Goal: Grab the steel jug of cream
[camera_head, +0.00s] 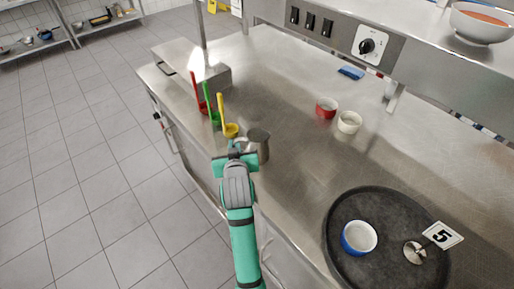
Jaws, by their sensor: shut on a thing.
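The steel jug (260,143) is a small grey metal vessel on the steel counter, left of the picture's middle. My gripper (240,150) is at the jug's near left side and is shut on it. The arm hides the fingertips and part of the jug. The jug looks upright; I cannot tell whether it is on the counter or slightly above it, and its contents are not visible.
Red (198,95), green (211,110) and yellow (225,118) ladles stand just behind the jug. A red cup (326,107) and white cup (349,122) are to the right. A dark round tray (335,222) with a blue-and-white bowl (358,238) and number stand (442,235) is at front right.

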